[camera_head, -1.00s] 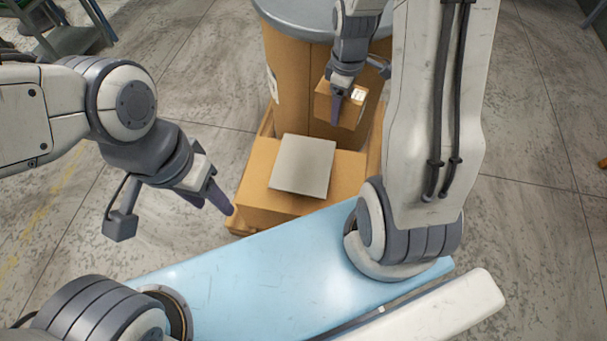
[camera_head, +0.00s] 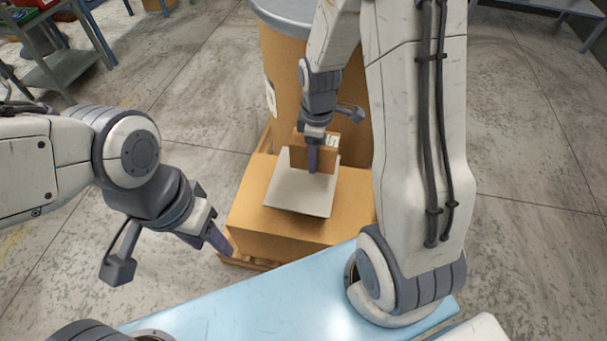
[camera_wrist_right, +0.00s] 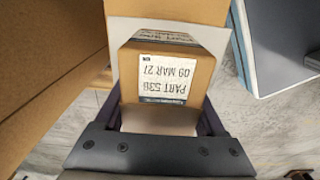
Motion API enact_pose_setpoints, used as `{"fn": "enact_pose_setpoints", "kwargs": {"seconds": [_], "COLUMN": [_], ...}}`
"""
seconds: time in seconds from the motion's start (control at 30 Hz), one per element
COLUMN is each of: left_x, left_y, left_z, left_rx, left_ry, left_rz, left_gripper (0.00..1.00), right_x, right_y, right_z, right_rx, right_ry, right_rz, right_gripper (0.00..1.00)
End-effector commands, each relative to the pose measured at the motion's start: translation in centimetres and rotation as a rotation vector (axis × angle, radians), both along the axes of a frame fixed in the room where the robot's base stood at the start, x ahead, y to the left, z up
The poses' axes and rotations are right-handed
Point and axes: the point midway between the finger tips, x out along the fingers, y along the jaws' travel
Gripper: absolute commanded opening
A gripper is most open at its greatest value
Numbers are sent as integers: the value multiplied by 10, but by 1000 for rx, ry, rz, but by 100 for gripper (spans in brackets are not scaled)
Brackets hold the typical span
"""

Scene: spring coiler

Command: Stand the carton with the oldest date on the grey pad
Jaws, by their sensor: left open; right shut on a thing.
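A small brown carton (camera_head: 326,158) is held in my right gripper (camera_head: 312,165) over the far part of the grey pad (camera_head: 290,200). In the right wrist view the carton (camera_wrist_right: 165,103) sits between the fingers, its white label reading "PART 53B" and "09 MAR 27" upside down. The grey pad (camera_wrist_right: 125,35) shows behind it. I cannot tell whether the carton touches the pad. My left gripper (camera_head: 222,243) is open and empty, left of the brown box that bears the pad.
The pad lies on a large brown box (camera_head: 260,224). A tall brown drum with a grey lid (camera_head: 280,14) stands right behind it. A light blue surface (camera_head: 270,290) lies in front. A grey shelf unit (camera_head: 65,65) stands far left. Open floor lies left and right.

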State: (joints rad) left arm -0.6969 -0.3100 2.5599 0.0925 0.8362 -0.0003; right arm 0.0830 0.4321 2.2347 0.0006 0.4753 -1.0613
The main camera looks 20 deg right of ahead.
Motion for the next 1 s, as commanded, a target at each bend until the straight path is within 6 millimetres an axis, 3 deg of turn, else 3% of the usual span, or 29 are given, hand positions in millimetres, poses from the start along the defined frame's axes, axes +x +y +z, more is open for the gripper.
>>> {"fn": "enact_pose_setpoints", "kwargs": {"seconds": [0.2, 0.37, 0.6, 1.0], "left_x": [0, 0, 0, 0], "left_y": [0, 0, 0, 0], "left_z": [-11, -16, -35, -34], "left_rx": [0, 0, 0, 0], "left_ry": [0, 0, 0, 0], "left_rz": [0, 0, 0, 0], "left_gripper": [50, 50, 50, 50], "right_x": [4, 4, 4, 4], "right_y": [27, 29, 29, 28], "right_z": [-16, -24, -57, -60], "right_rx": [0, 0, 0, 0], "right_ry": [-2, -1, 0, -2], "right_rz": [1, -2, -2, -2], "right_gripper": [0, 0, 0, 0]}}
